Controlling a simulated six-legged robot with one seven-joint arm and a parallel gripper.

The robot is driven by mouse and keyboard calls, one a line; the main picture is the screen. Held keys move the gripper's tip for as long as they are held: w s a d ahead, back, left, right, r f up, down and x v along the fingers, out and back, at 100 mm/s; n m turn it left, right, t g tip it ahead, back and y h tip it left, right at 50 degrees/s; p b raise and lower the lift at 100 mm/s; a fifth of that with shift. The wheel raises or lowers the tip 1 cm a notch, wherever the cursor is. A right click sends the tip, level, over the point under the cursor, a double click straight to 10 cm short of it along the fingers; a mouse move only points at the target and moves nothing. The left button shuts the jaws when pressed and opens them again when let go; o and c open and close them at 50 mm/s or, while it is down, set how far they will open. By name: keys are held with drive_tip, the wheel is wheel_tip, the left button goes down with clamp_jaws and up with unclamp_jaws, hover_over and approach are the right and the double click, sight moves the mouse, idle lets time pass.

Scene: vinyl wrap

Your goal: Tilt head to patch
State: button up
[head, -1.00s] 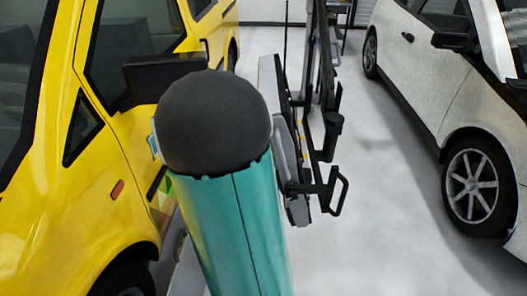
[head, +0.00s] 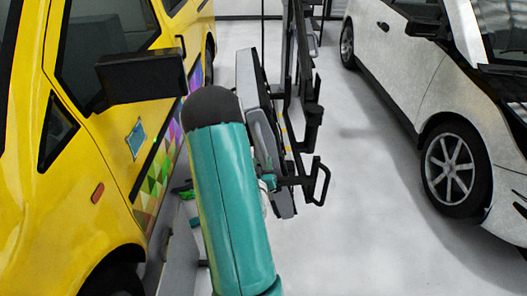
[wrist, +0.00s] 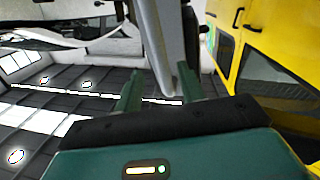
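The patch (head: 135,139), a small teal-blue square, is on the yellow car's (head: 95,150) side. The lamp head (head: 252,95), a grey slab seen nearly edge-on, stands upright on a black stand, right of the car. It carries a black loop handle (head: 321,182). My teal arm covers much of the gripper in the head view; a teal tip shows beside the lamp head's lower part. In the wrist view my gripper (wrist: 160,90) has two teal fingers apart. A grey bar (wrist: 172,50) shows between them, with a gap at the left finger.
The yellow car's black mirror (head: 142,76) juts out left of my arm. A white car (head: 440,110) stands at the right. The grey floor (head: 370,220) between the stand and the white car is clear.

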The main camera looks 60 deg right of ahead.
sight(264, 153)
drive_tip(key=x, duration=0.7)
drive_tip(key=shift+w+d, duration=0.1)
clamp_jaws()
